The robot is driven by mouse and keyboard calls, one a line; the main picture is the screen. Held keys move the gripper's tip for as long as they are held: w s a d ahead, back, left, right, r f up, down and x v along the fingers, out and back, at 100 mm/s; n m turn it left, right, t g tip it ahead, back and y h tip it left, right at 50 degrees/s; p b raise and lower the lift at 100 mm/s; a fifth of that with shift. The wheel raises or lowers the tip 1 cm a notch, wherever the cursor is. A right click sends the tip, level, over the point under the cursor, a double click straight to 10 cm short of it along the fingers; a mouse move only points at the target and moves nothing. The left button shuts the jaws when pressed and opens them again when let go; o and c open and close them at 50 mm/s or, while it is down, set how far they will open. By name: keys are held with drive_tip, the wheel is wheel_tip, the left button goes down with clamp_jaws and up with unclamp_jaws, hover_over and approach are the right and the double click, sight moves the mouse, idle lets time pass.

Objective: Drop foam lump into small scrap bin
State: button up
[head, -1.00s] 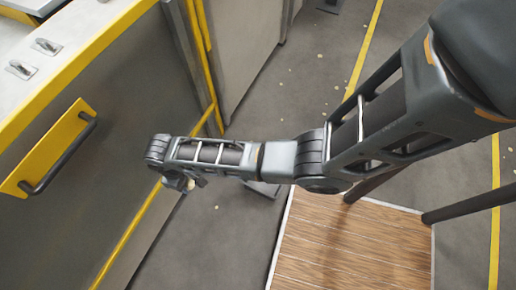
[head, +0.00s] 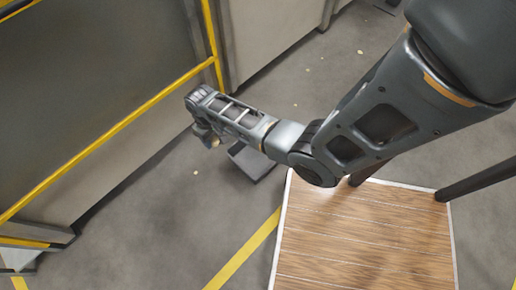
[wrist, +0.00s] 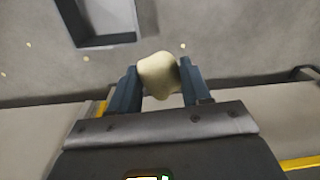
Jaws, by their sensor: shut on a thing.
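The foam lump (wrist: 158,75) is a pale cream rounded piece held between the two dark fingers of my gripper (wrist: 160,88) in the wrist view. In the head view my gripper (head: 206,137) hangs at the end of my arm, with a small pale bit of the lump (head: 214,143) showing. A low dark open-topped bin (wrist: 103,43), likely the small scrap bin, stands on the floor, cut by the top of the wrist view. The lump is apart from it. In the head view the bin (head: 262,168) is partly hidden behind my arm.
A grey cabinet (head: 100,95) with a yellow rail (head: 110,133) stands along the left. A wood-topped surface (head: 365,235) with dark posts lies at lower right. Small pale crumbs dot the grey floor, and a yellow line (head: 243,250) crosses it.

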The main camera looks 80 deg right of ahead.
drive_tip(key=s+d+f+m+b, duration=0.1)
drive_tip(key=s+d+f+b, duration=0.3)
drive_tip(key=f+b, duration=0.2)
drive_tip(key=s+d+f+m+b, duration=0.2)
drive_tip(key=s+d+f+b, duration=0.2)
drive_tip(key=f, duration=0.5)
drive_tip(key=s+d+f+m+b, duration=0.1)
drive_tip(key=s+d+f+b, duration=0.3)
drive_tip(key=s+f+b, duration=0.2)
wheel_tip(320, 180, down, 2)
drive_tip(key=b, duration=0.3)
drive_tip(key=shift+d+f+m, duration=0.2)
drive_tip(key=shift+d+m, duration=0.1)
drive_tip(key=shift+m, duration=0.1)
drive_tip(key=shift+s, duration=0.1)
drive_tip(key=o, duration=1.1)
drive_tip(key=shift+r, duration=0.15)
wheel_tip(320, 180, up, 8)
drive_tip(key=p, duration=0.4)
drive_tip(key=shift+f, duration=0.2)
